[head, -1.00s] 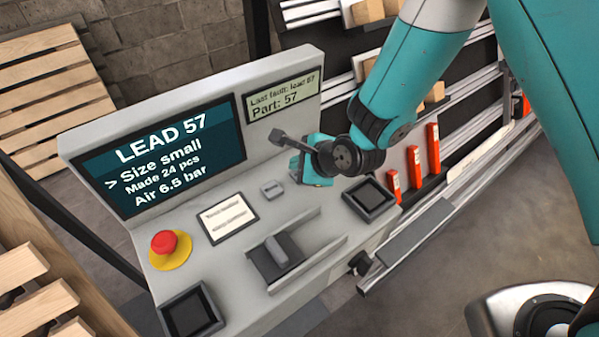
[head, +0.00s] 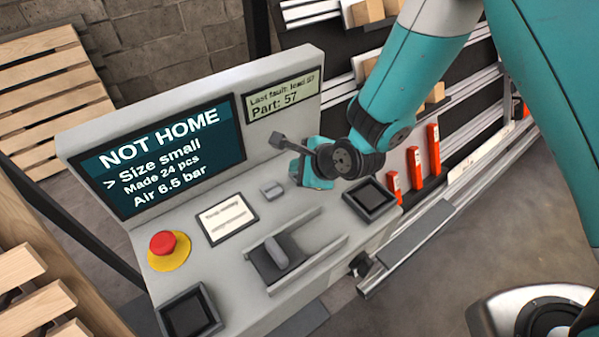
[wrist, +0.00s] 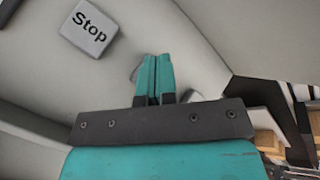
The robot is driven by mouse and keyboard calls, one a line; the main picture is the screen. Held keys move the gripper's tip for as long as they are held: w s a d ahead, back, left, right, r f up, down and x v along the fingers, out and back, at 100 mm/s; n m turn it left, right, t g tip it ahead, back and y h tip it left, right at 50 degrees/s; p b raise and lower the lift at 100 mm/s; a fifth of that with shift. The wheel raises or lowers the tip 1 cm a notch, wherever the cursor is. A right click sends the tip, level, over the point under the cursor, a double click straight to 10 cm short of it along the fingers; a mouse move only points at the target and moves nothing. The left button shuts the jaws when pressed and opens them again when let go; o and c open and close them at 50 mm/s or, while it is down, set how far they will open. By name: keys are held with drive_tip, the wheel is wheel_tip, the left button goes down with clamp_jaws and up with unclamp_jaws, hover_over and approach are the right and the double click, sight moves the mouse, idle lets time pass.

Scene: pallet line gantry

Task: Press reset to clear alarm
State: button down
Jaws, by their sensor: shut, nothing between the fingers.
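The grey control console has a large screen (head: 160,160) reading "NOT HOME", "Size small", "Made 24 pcs" and "Air 6.5 bar". A smaller display (head: 283,97) reads "Last fault: lead 57, Part: 57". My gripper (head: 308,174) is over the console's right part, partly hidden by my wrist. In the wrist view its teal fingers (wrist: 153,75) are together and empty, over bare pale panel. A grey "Stop" key (wrist: 90,28) is up and left of them. A small grey key (head: 272,190) shows in the head view, its label unreadable. No key marked reset is readable.
A red mushroom button (head: 163,242) on a yellow base sits at the console's left. A framed white panel (head: 228,218), a grey lever (head: 276,252) and two dark square recesses (head: 190,313) (head: 369,199) are also on it. Racks with orange pieces (head: 433,148) stand at right.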

idle(0.3)
drive_tip(key=shift+r+p, duration=0.75)
drive_tip(key=shift+r, duration=0.1)
wheel_tip(320, 180, up, 5)
drive_tip(key=p, duration=0.4)
idle(0.6)
